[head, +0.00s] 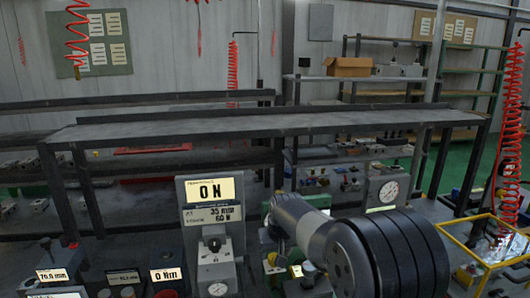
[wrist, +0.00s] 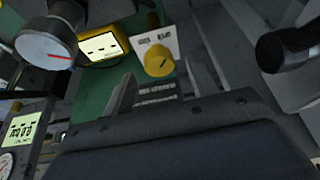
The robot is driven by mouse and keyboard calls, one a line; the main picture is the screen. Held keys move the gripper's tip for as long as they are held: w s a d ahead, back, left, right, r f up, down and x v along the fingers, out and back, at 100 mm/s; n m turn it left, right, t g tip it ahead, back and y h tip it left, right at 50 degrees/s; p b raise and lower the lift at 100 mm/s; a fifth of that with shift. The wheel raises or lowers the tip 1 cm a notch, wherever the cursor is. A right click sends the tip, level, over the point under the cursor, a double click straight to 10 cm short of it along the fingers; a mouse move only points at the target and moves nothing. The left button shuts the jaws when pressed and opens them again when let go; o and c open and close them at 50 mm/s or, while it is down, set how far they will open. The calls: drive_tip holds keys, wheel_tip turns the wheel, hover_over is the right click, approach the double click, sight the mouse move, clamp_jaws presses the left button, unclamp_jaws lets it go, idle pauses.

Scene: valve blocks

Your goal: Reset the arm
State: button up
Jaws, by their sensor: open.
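My arm (head: 320,238) reaches into the head view from the bottom right, its thick black-ringed part nearest the camera. My gripper is not clear in the head view. In the wrist view my gripper (wrist: 158,92) is open. Its dark body fills the bottom, and a grey finger shows at the left. A small lit display (wrist: 102,46) is beside the knob. I cannot tell any contact.
A long grey shelf (head: 250,127) crosses behind the blocks. A yellow frame (head: 483,262) is at the right. A black rounded part (wrist: 290,48) is in the wrist view.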

drive_tip(key=a+v, duration=0.1)
drive_tip(key=v, duration=0.8)
drive_tip(key=x, duration=0.7)
drive_tip(key=d+x, duration=0.1)
drive_tip(key=x, duration=0.3)
drive_tip(key=shift+s+d+r+n+y, duration=0.15)
drive_tip(key=shift+n+y, duration=0.15)
drive_tip(key=shift+n, duration=0.3)
drive_tip(key=n+y, duration=0.1)
drive_tip(key=n, duration=0.2)
drive_tip(key=n+g+y, duration=0.1)
drive_tip(key=n, duration=0.2)
drive_tip(key=shift+d+p, duration=0.15)
drive_tip(key=shift+p, duration=0.15)
drive_tip(key=n+p, duration=0.1)
drive_tip(key=n+g, duration=0.1)
drive_tip(key=n, duration=0.1)
drive_tip(key=shift+w+p, duration=0.3)
drive_tip(key=shift+p, duration=0.05)
drive_tip(key=n+p, duration=0.1)
drive_tip(key=n+g+p, duration=0.1)
drive_tip(key=n, duration=0.1)
drive_tip(key=shift+w+r+g+y+p, duration=0.1)
drive_tip(key=shift+r+g+y+p, duration=0.05)
drive_tip(key=shift+g+y+p, duration=0.2)
drive_tip(key=shift+d+r+n, duration=0.1)
drive_tip(key=shift+d+n, duration=0.05)
drive_tip(key=shift+n, duration=0.35)
drive_tip(key=b+v, duration=0.1)
drive_tip(key=v, duration=0.6)
